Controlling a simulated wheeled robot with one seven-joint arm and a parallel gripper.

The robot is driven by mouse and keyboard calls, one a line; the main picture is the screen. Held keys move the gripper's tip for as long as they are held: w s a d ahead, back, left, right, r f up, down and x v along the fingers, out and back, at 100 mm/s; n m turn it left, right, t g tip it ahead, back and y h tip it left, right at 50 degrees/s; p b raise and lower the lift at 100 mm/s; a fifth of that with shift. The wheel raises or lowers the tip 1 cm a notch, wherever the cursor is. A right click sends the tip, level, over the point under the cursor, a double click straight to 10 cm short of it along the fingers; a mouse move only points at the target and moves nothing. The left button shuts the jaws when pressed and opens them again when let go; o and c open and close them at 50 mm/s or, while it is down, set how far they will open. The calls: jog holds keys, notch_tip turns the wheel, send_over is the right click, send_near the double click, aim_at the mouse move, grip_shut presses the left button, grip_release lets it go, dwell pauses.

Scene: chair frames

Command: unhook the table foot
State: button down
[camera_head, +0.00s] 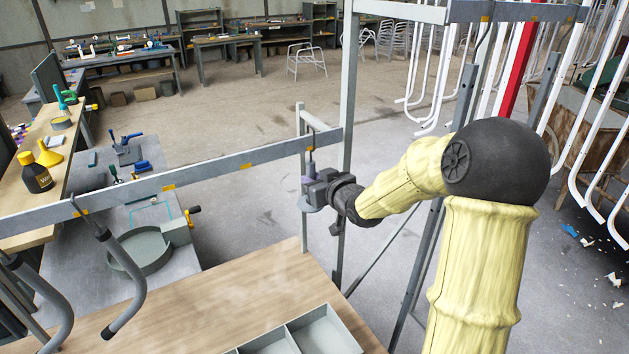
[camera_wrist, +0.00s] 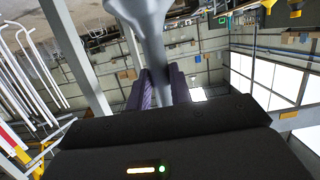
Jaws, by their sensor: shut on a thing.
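The table foot (camera_wrist: 153,48) is a smooth grey piece in the wrist view, wide at the top of the picture and narrowing to a stem between my purple fingers. My gripper (camera_wrist: 161,88) is shut on this stem. In the head view my gripper (camera_head: 307,181) is beside the grey upright, just below the right end of the long horizontal rail (camera_head: 215,174). A small grey disc-like part of the foot (camera_head: 309,207) shows under the fingers there.
A wooden table (camera_head: 215,299) with a grey divided tray (camera_head: 318,334) lies below. Grey bent tubes (camera_head: 126,290) hang from the rail at the left. White chair frames (camera_head: 440,75) hang at the right. The grey upright (camera_head: 347,110) stands close to my gripper.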

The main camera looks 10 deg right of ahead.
jog(key=shift+r+p, duration=0.3)
jog(key=shift+r, duration=0.15)
jog(key=shift+s, duration=0.2)
dwell(0.4)
jog(key=shift+s+d, duration=0.35)
jog(key=shift+s, duration=0.4)
jog(key=shift+s+d, duration=0.1)
jog(key=shift+s, duration=0.35)
jog(key=shift+s, duration=0.1)
jog(key=p+v, duration=0.1)
jog(key=v, duration=0.4)
jog(key=shift+f+p, duration=0.15)
jog(key=shift+p, duration=0.25)
jog(key=shift+f, duration=0.1)
dwell(0.4)
